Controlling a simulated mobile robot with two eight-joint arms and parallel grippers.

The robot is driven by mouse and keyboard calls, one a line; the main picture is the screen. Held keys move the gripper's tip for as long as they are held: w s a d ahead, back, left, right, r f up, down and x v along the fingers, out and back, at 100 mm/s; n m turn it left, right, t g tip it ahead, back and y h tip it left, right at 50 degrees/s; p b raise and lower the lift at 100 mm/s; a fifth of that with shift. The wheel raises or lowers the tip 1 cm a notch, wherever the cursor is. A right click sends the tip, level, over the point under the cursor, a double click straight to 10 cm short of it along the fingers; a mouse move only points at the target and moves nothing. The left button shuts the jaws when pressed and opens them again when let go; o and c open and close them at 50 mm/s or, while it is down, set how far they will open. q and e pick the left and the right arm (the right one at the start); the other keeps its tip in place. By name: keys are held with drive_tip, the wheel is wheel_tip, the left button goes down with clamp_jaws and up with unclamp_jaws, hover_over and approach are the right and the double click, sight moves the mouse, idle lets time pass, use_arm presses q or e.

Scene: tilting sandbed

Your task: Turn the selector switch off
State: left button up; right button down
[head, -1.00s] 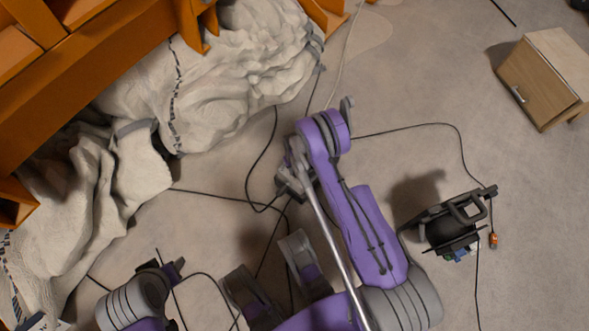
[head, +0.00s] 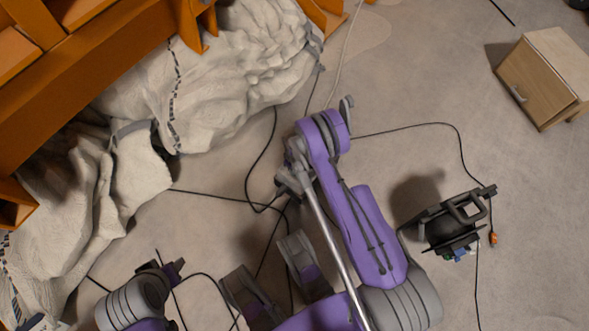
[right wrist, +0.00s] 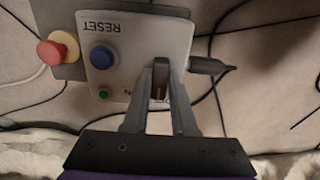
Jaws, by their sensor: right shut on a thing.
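In the right wrist view, a light grey control box (right wrist: 109,42) fills the upper middle. It carries an upside-down RESET label, a blue button (right wrist: 102,57), a small green button or lamp (right wrist: 104,94) and a red knob (right wrist: 52,53) on a yellow collar at the left. The dark selector switch (right wrist: 160,92) sits at the right of its face. My right gripper (right wrist: 161,82) is shut on the switch, a finger on each side. The fingers hide part of the switch and its lettering. In the head view, my purple right arm covers the middle. My left gripper does not show clearly.
A grey-white draped bulk (head: 235,75) lies under an orange frame (head: 85,65) at upper left. Black cables (head: 263,150) cross the floor. A wooden cabinet (head: 545,75) stands upper right, and a black handled device (head: 450,220) stands right of my arm.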

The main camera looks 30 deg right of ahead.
drive_tip(key=c, duration=0.7)
unclamp_jaws()
drive_tip(key=shift+r, duration=0.15)
wheel_tip(320, 180, up, 11)
drive_tip(key=p, duration=0.2)
drive_tip(key=shift+f+p, duration=0.2)
drive_tip(key=shift+p, duration=0.2)
